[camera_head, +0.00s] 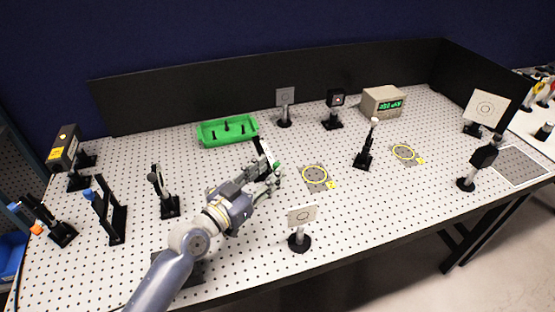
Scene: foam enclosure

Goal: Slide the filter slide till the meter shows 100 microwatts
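The meter (382,101) is a beige box at the back right. Its green digits are too small for me to read surely. A dark upright slide-like part (263,149), probably the filter slide, stands near the middle of the perforated table. My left gripper (275,175) is right at its near side and hides its lower part. I cannot tell whether the fingers touch it or are closed on it. My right gripper is not in view.
A green tray (228,131) lies behind the gripper. Posts with white target cards stand around, one (300,227) close in front. Black optic mounts (163,192) stand to the left. Black panels (290,76) close the back.

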